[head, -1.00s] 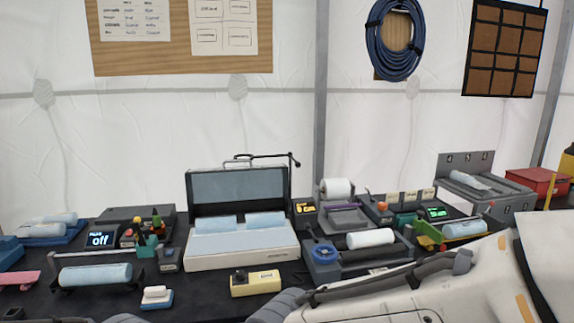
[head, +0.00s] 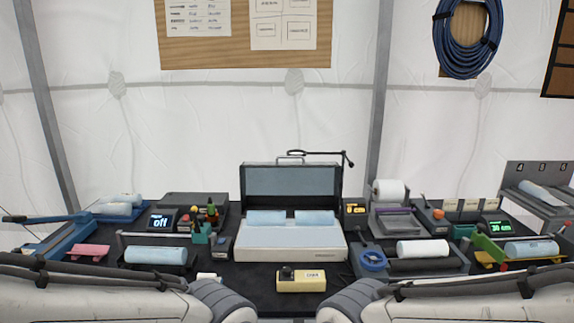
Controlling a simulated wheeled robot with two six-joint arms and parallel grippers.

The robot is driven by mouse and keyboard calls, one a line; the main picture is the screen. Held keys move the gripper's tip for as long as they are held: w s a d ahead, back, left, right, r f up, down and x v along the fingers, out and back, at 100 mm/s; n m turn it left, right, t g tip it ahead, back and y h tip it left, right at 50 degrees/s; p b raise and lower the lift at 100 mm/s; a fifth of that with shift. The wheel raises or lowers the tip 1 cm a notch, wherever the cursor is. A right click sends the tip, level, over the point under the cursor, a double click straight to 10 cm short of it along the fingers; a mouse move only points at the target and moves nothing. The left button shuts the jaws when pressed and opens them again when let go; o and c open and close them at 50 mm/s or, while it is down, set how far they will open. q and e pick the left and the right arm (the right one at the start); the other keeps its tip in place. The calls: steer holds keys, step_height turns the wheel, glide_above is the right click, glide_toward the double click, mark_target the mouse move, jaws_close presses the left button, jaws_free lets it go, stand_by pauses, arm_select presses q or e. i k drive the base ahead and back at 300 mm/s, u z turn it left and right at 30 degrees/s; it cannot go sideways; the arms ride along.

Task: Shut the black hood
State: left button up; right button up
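The black hood (head: 291,181) stands raised at the back of a low white box (head: 290,241) in the middle of the table. Its grey inner face is toward me, and a handle shows on its top edge. Two light blue rolls, left (head: 266,217) and right (head: 315,217), lie side by side on the white box in front of the hood. Both of my arms cross the bottom of the head view, one at each side. Neither gripper shows in this view.
A yellow box (head: 301,281) stands in front of the white box. A thin black jointed arm (head: 322,155) reaches over the hood's right side.

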mark_target(289, 190)
steer(key=z, duration=0.1)
steer(key=i, duration=0.9)
steer(key=u, duration=0.65)
